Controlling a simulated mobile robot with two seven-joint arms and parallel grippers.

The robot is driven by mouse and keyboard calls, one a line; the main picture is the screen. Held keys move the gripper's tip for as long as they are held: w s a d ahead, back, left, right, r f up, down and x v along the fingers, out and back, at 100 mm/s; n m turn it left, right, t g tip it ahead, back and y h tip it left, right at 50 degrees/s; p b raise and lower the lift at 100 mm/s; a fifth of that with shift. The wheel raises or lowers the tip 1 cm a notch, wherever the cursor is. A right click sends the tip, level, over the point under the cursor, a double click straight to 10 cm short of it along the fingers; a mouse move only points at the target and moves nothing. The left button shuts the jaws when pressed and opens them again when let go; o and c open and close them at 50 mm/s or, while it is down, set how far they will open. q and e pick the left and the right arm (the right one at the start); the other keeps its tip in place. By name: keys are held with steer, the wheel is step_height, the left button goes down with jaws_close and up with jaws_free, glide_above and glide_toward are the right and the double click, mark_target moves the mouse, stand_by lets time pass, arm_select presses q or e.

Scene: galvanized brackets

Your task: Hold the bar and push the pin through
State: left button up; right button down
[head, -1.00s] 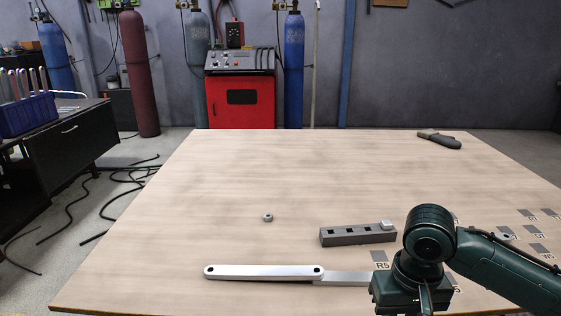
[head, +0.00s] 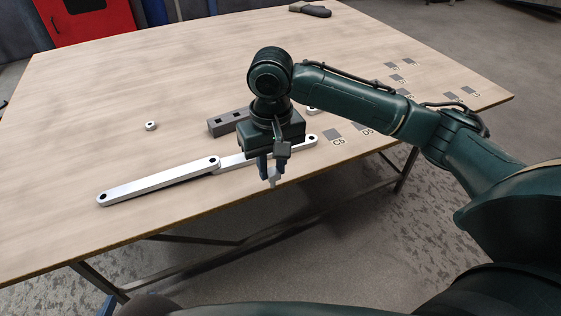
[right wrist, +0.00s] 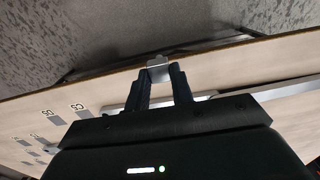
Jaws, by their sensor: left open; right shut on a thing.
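Two flat silver bars lie end to end on the table. The left bar (head: 155,183) has a dark hole at each end and overlaps the right bar (head: 235,161). The right bar shows a hole at its far end and is partly hidden by my right arm. My right gripper (head: 270,176) points down just in front of the right bar, near the table's front edge. It is shut on a small silver pin (head: 273,181). The pin (right wrist: 157,67) also shows between the fingertips in the right wrist view. My left gripper is not in view.
A grey block (head: 227,123) with square holes stands behind the bars, partly hidden by my arm. A small ring (head: 151,126) lies to its left. A light piece (head: 312,111) peeks out beside my arm. Dark label squares (head: 333,134) lie to the right. A glove-like object (head: 310,10) lies far back.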

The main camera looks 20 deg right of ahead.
mark_target(140, 184)
steer(key=w+a+r, duration=0.6)
steer(key=w+a, duration=0.3)
steer(key=w, duration=0.3)
steer(key=shift+w+a+f, duration=0.1)
steer(key=shift+f, duration=1.15)
steer(key=shift+w+a+f, duration=0.1)
steer(key=shift+f, duration=1.1)
arm_select(q)
steer(key=shift+w, duration=0.1)
